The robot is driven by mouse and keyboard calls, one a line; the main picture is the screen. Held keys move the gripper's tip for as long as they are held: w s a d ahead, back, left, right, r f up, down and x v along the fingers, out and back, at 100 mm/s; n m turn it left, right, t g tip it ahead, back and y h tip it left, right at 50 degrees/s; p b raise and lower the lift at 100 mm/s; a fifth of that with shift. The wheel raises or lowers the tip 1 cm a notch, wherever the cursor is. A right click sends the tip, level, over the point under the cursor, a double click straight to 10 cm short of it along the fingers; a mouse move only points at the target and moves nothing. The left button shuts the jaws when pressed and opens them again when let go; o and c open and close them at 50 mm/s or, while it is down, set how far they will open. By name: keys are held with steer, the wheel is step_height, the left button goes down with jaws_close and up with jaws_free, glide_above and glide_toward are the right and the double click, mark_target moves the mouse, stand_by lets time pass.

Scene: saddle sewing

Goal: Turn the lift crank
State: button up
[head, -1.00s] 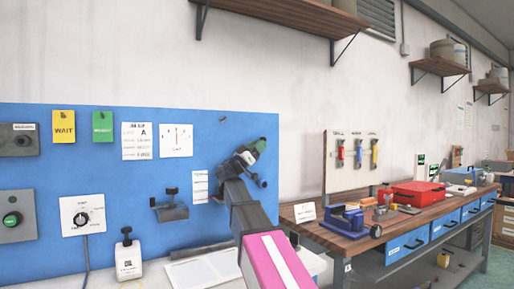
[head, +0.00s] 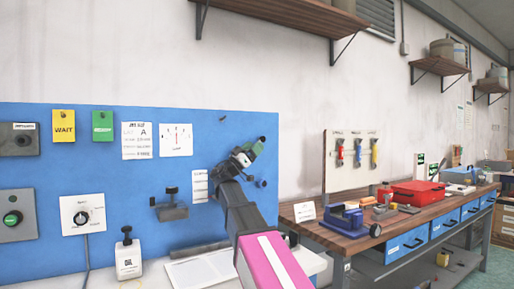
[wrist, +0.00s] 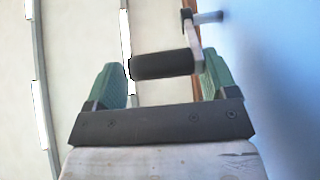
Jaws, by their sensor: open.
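The lift crank's black cylindrical handle (wrist: 165,65) shows in the wrist view, joined to a pale crank arm (wrist: 195,35). A short metal shaft (wrist: 208,17) runs from it toward the blue panel at the right. My gripper (wrist: 163,75) is open, its two green fingers on either side of the handle. The handle lies lengthwise across the gap, its ends close to the fingers; I cannot tell whether they touch. In the head view my gripper (head: 246,154) is in front of the right part of the blue panel (head: 120,210), and mostly hides the crank.
A dark bracket (head: 171,206) sticks out of the panel left of my arm. At the right, a workbench (head: 345,240) holds a blue vise (head: 345,218) and a red box (head: 417,193).

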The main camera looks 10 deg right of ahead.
steer(key=s+a, duration=0.1)
steer(key=a, duration=0.2)
steer(key=s+a, duration=0.1)
steer(key=a, duration=0.3)
steer(key=s+a, duration=0.1)
steer(key=a, duration=0.2)
steer(key=shift+s+a, duration=0.15)
steer(key=shift+a, duration=0.05)
steer(key=c, duration=0.9)
steer(key=shift+r+g+y, duration=0.2)
steer(key=shift+g+y, duration=0.1)
steer(key=c, duration=0.5)
steer(key=shift+r+n+g+y, duration=0.4)
steer(key=shift+n+y, duration=0.1)
steer(key=shift+n, duration=0.4)
jaws_close()
steer(key=s+a+r+n+g+y, duration=0.1)
steer(key=a+r+n+y, duration=0.1)
steer(key=n+y, duration=0.45)
steer(key=s+a+r+n+g+y, duration=0.1)
steer(key=a+n+y, duration=0.15)
steer(key=n, duration=0.75)
steer(key=x, duration=1.4)
steer(key=shift+w, duration=0.15)
